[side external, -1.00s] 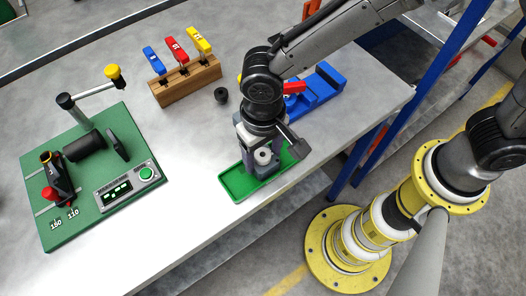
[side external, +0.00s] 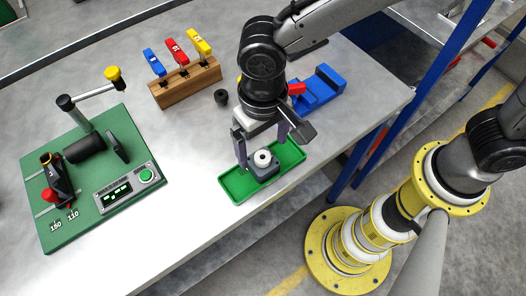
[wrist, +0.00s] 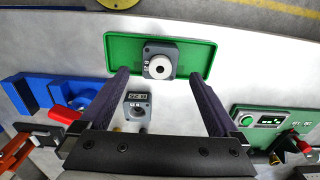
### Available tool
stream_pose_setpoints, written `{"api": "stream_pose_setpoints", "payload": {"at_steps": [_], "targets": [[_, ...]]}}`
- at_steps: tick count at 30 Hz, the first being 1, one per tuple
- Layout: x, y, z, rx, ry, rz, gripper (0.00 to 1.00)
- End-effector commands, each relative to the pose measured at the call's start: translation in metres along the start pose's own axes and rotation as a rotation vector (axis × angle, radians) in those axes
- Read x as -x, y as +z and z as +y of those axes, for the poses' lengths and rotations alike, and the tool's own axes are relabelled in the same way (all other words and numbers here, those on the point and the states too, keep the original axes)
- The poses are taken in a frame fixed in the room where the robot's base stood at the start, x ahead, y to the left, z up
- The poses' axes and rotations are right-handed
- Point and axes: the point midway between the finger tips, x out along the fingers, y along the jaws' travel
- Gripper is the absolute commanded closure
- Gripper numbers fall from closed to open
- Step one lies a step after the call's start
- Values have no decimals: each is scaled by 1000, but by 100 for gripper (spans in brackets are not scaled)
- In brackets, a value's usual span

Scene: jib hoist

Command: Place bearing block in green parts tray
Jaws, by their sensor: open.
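The bearing block (side external: 263,167), dark grey with a pale round bearing, sits in the green parts tray (side external: 236,190) near the bench's front edge. In the wrist view the block (wrist: 160,62) rests around the middle of the tray (wrist: 122,50), with green floor visible on both sides. My gripper (side external: 262,158) is open above the tray. In the wrist view its fingers (wrist: 161,80) are spread wide to either side of the block, with clear gaps between them and it.
A green hoist board (side external: 95,175) with crank and display stands left. A wooden rack (side external: 187,83) holds coloured-handled tools behind. A blue fixture (side external: 318,92) with a red lever lies behind the arm.

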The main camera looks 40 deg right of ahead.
Motion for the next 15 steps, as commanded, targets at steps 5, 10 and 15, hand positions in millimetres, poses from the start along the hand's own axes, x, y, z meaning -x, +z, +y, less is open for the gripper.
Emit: {"api": "stream_pose_setpoints", "payload": {"at_steps": [5,10,15], "targets": [[38,-1,-1,0,-4,3,3],[62,0,0,0,-2,1,3],[72,0,0,0,0,0,3]]}}
